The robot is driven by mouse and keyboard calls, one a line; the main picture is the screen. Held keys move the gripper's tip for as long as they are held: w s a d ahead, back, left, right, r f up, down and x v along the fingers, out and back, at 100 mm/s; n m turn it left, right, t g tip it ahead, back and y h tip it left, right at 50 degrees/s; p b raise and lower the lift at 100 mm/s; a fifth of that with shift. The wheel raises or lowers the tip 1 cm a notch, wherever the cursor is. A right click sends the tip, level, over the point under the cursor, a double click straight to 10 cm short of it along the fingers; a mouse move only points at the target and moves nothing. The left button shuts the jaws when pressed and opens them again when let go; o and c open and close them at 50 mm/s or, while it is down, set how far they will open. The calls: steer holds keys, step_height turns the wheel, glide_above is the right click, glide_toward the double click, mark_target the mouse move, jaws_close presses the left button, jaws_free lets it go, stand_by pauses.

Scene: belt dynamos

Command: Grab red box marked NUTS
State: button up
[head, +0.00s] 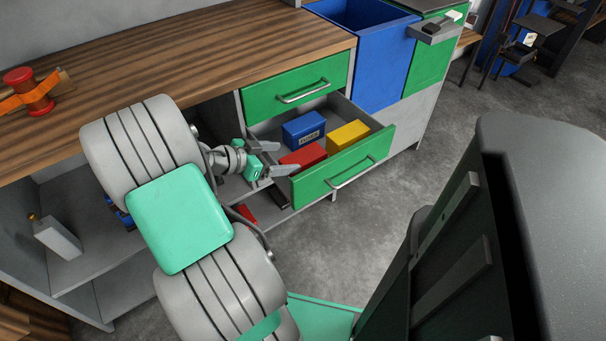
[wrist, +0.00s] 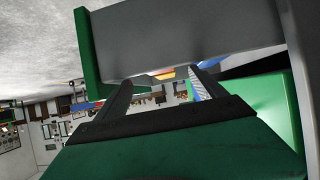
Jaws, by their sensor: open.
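The red box (head: 306,157) lies in the open lower drawer (head: 345,165), in front of a blue box (head: 304,129) and to the left of a yellow box (head: 348,134). No marking on the red box is readable from here. My gripper (head: 284,157) is open beside the drawer's left side, just left of the red box in the head view. In the wrist view its two fingers (wrist: 160,78) are apart with nothing held between them. Whether they touch the drawer wall is unclear. Thin red and yellow slivers show beyond the fingers.
A shut green drawer (head: 297,87) sits above the open one, under the wooden worktop (head: 200,50). The drawer's grey side (wrist: 190,40) looms close to my gripper in the wrist view. Another red object (head: 247,213) lies lower, below the drawer.

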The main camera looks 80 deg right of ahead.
mark_target(302, 156)
steer(key=b+x, duration=0.1)
steer(key=x, duration=0.5)
steer(key=shift+a, duration=0.1)
jaws_close()
stand_by(0.6)
steer(key=shift+r, duration=0.15)
